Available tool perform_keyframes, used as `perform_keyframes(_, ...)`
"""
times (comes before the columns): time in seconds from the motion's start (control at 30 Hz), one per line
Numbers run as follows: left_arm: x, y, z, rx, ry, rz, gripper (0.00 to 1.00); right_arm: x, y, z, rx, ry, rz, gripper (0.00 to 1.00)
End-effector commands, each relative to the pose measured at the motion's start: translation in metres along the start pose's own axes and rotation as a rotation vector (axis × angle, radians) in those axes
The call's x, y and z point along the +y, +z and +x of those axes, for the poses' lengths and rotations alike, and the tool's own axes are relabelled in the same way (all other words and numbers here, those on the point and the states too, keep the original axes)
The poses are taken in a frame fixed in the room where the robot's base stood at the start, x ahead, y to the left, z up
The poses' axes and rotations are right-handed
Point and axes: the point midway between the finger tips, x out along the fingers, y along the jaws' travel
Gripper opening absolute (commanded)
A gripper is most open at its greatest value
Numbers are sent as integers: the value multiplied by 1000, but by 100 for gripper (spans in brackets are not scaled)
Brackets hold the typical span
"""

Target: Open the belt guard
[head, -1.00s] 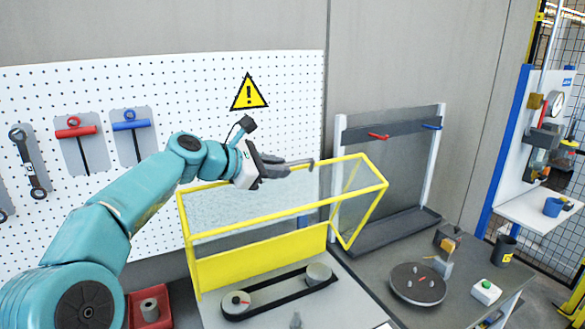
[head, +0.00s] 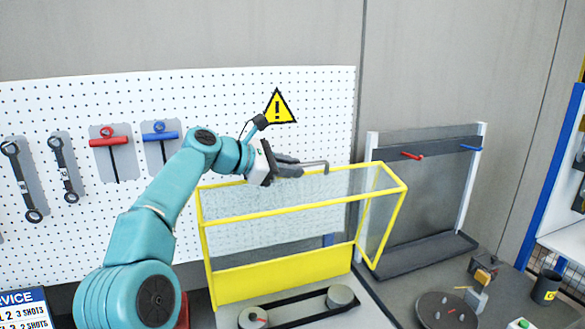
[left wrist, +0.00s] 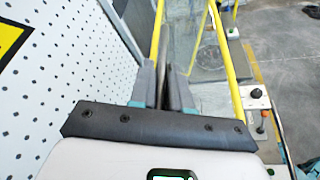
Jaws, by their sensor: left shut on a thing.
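The belt guard (head: 283,269) is a yellow frame with clear panels and a solid yellow strip. It stands raised behind the black belt (head: 300,303) and its two grey pulleys (head: 341,297), which are uncovered in front. My left gripper (head: 298,168) is at the guard's far upper edge, shut on a thin grey bent bar (head: 322,164) that looks like the guard's handle. In the left wrist view the closed fingers (left wrist: 163,82) hide most of the bar, with yellow frame rails (left wrist: 225,55) on both sides. My right gripper is out of view.
A white pegboard (head: 90,240) with wrenches and T-handles stands close behind my left arm. A grey rack (head: 425,195) stands right of the guard. A round dark plate (head: 445,312) lies on the bench at lower right. A warning sign (head: 278,106) is above the gripper.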

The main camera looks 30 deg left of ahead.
Motion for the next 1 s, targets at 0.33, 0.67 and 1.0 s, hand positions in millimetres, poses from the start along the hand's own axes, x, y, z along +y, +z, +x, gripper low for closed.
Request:
perform_keyframes(0.33, 0, 2, 1, -1, 1, 1, 23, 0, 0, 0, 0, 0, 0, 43)
perform_keyframes(0.67, 0, 0, -25, 0, 5, 2, 23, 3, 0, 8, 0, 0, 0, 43)
perform_keyframes(1.0, 0, 1, -115, 1, 6, 2, 23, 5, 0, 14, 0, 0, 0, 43)
